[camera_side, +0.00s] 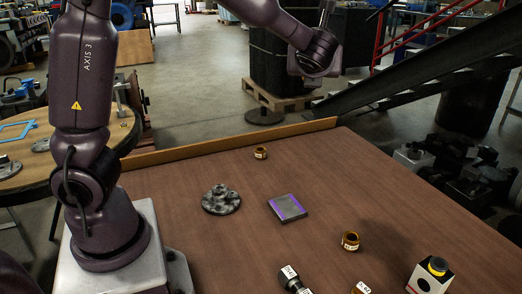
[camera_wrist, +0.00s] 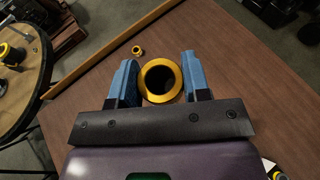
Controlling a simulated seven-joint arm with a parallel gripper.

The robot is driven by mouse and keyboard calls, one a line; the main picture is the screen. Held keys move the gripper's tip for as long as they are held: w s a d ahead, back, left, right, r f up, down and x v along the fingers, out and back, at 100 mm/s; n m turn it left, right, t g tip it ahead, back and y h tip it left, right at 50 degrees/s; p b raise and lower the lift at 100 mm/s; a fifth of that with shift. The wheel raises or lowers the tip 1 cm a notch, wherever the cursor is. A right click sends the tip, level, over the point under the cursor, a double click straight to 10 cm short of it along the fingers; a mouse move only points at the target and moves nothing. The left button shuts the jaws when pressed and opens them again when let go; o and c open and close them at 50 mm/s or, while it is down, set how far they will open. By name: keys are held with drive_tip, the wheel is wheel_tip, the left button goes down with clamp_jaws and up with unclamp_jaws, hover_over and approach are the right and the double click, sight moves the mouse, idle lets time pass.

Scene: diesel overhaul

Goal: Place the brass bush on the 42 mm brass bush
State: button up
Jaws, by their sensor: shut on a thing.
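My gripper (camera_wrist: 160,80) shows in the wrist view, with two blue fingers shut on a brass bush (camera_wrist: 161,97). The held bush is a yellow ring seen end-on, with a dark bore, and it is above the table. A second, small brass bush (camera_wrist: 137,50) stands on the table beyond the fingers, apart from the held one. In the side view a brass bush (camera_side: 261,153) stands near the back rail, and another (camera_side: 350,241) at the right front. I cannot read which is the 42 mm bush. The gripper is out of the side view.
A grey flanged part (camera_side: 221,199) and a flat purple-edged block (camera_side: 287,208) lie mid-table. A wooden rail (camera_side: 230,145) edges the back. Table between is clear.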

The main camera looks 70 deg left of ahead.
wheel_tip(320, 180, up, 5)
drive_tip(key=shift+r, duration=0.1)
drive_tip(key=w+a+m+t+h, duration=0.3)
drive_tip(key=a+m+t+h, duration=0.15)
drive_tip(key=a, duration=0.95)
drive_tip(key=s+a+m+t+h, duration=0.2)
drive_tip(key=s+a+m+h, duration=0.55)
drive_tip(key=s, duration=0.35)
hover_over(261, 149)
drive_tip(key=shift+y, duration=0.3)
drive_tip(key=f, duration=3.5)
drive_tip(key=shift+s+f, duration=0.2)
drive_tip(key=shift+s, duration=0.05)
drive_tip(key=shift+w+a+f, duration=0.1)
drive_tip(key=shift+w+f, duration=0.05)
drive_tip(key=shift+f, duration=0.75)
drive_tip(key=shift+w+a+f, duration=0.1)
drive_tip(key=shift+f, duration=0.8)
